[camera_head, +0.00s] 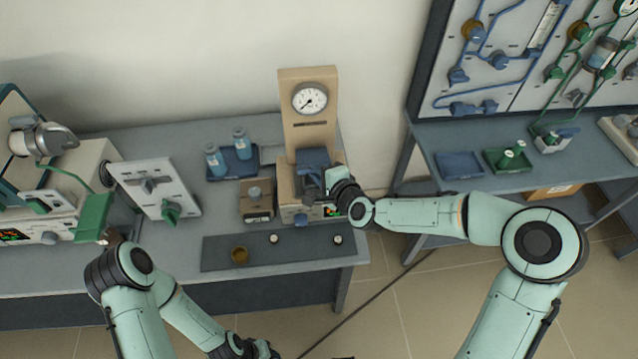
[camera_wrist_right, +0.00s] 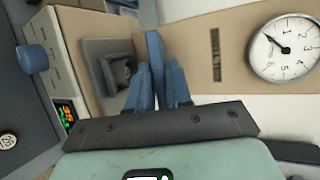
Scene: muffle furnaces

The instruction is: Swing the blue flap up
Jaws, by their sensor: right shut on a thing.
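The blue flap (camera_head: 313,159) is on the front of the beige device with a round gauge, below its upright panel. My right gripper (camera_head: 322,184) reaches it from the right. In the right wrist view the blue flap (camera_wrist_right: 153,50) stands out edge-on between the two fingers of my right gripper (camera_wrist_right: 155,85), which is shut on it. The wrist partly hides the flap's near side in the head view. My left arm is at the lower left, well away from the device; its fingers are not visible at the bottom edge.
The beige device's column (camera_head: 300,130) rises behind the flap. A blue tray (camera_head: 240,172) with blue-capped bottles stands to its left. A dark mat (camera_head: 220,262) with a brown dish (camera_head: 240,254) lies in front. A white panel with a green knob (camera_head: 171,211) stands further left.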

